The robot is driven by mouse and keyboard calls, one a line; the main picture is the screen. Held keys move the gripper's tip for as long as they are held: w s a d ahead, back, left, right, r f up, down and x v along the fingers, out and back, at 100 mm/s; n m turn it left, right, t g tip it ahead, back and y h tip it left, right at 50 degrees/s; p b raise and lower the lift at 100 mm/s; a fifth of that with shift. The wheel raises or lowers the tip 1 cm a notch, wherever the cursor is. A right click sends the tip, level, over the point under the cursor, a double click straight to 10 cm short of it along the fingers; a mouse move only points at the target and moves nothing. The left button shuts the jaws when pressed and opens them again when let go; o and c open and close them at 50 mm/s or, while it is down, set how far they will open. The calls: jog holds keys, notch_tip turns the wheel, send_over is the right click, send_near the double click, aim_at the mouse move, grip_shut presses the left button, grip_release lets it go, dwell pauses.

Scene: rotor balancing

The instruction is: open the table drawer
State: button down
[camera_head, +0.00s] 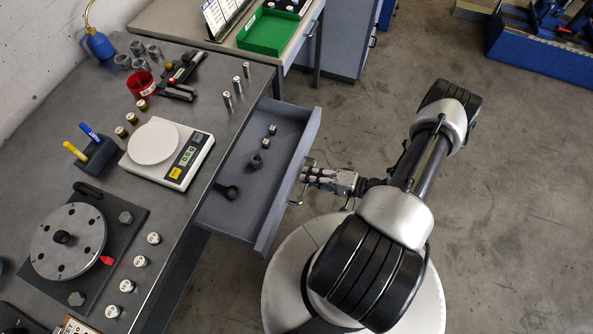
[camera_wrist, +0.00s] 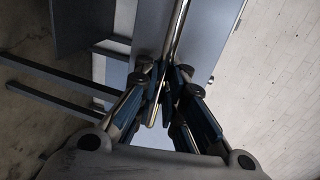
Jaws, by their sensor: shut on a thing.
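The table drawer (camera_head: 238,190) is pulled out from the right side of the dark table (camera_head: 168,232). Several small metal parts lie inside it, among them a dark ring-ended piece (camera_head: 228,191). My gripper (camera_head: 306,176) is at the outer side of the drawer front, near its middle. In the wrist view my gripper (camera_wrist: 163,85) is shut on the bar-shaped drawer handle (camera_wrist: 177,32), with the drawer front (camera_wrist: 203,40) just behind it. The handle is mostly hidden in the head view.
On the table are a white scale (camera_head: 188,160), a round rotor disc (camera_head: 88,228) on a dark plate, a red cup (camera_head: 141,84) and several small weights. A second bench with a green tray (camera_head: 268,34) stands behind.

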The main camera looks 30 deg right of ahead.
jog(key=shift+s+d, duration=0.3)
jog(key=shift+s, duration=0.05)
jog(key=c, duration=1.7)
grip_release()
jog(key=v, duration=1.2)
